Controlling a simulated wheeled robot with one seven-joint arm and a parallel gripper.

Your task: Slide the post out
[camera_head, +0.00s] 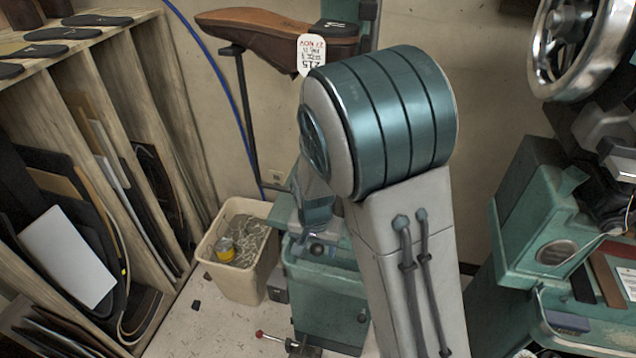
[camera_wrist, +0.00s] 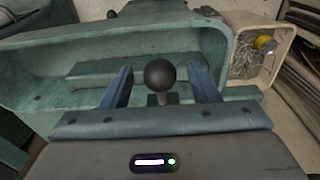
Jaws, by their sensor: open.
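In the wrist view, a black ball knob (camera_wrist: 160,75) on a short stem stands between the two blue fingers of my gripper (camera_wrist: 160,88). The fingers are open, with a gap on each side of the knob. I cannot tell whether this knob belongs to the post. Behind it is a green machine body (camera_wrist: 60,62) with a recessed trough and a raised bar. In the head view, the green machine base (camera_head: 325,285) stands below my arm, which hides much of the machine. A dark upright post (camera_head: 246,120) stands under a brown shoe (camera_head: 280,30).
A cream bin (camera_head: 228,285) with scraps and a yellow can stands left of the base; it also shows in the wrist view (camera_wrist: 240,30). Wooden racks (camera_head: 180,110) fill the left. Another green machine (camera_head: 530,225) stands right. A red-tipped lever (camera_head: 260,334) lies low in front.

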